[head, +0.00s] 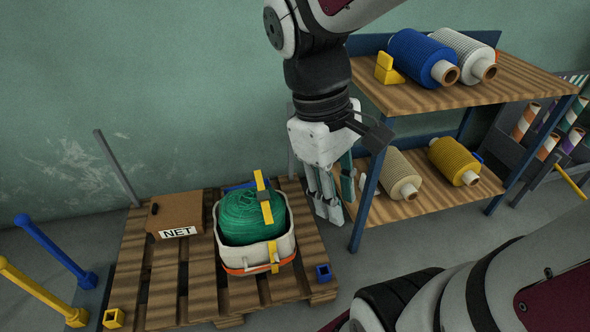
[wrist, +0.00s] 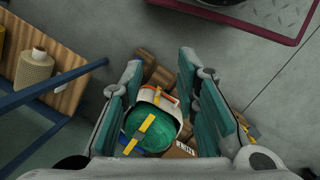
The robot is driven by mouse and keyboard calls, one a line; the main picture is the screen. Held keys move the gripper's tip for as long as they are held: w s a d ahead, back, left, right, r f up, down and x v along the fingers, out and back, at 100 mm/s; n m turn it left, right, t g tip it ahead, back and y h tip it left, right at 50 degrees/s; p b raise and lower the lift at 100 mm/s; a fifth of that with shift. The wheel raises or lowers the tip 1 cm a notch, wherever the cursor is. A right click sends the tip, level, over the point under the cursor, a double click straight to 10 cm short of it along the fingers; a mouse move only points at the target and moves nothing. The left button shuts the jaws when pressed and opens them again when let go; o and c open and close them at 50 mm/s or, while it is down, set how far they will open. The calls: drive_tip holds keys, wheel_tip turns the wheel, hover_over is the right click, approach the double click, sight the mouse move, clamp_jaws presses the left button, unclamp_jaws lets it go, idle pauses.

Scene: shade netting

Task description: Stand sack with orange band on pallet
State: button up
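The white sack (head: 284,246) with an orange band (head: 237,271) near its base stands upright on the wooden pallet (head: 160,287), right of the pallet's middle. Green netting (head: 250,215) bulges from its open top, and yellow straps cross it. My gripper (head: 329,212) points down to the right of the sack, apart from it, near the pallet's right edge. In the wrist view my gripper (wrist: 158,66) has its teal fingers wide apart with nothing held. The sack (wrist: 166,98) shows beyond and between the fingers there. The sack's far side is hidden.
A brown box marked NET (head: 176,214) sits on the pallet, left of the sack. A small blue block (head: 323,272) is at the right front corner. A shelf (head: 455,95) with net rolls stands close right of my gripper.

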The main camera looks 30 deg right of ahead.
drive_tip(key=s+a+r+m+t+y, duration=0.1)
drive_tip(key=s+a+r+m+t, duration=0.1)
drive_tip(key=s+a, duration=0.3)
drive_tip(key=s+r+m, duration=0.1)
drive_tip(key=s, duration=0.3)
drive_tip(key=shift+t+y, duration=0.3)
drive_tip(key=shift+d, duration=0.1)
wheel_tip(320, 180, up, 34)
drive_tip(key=t+p, duration=0.4)
drive_tip(key=p, duration=2.8)
drive_tip(key=shift+d+f, duration=0.2)
drive_tip(key=shift+d, duration=0.05)
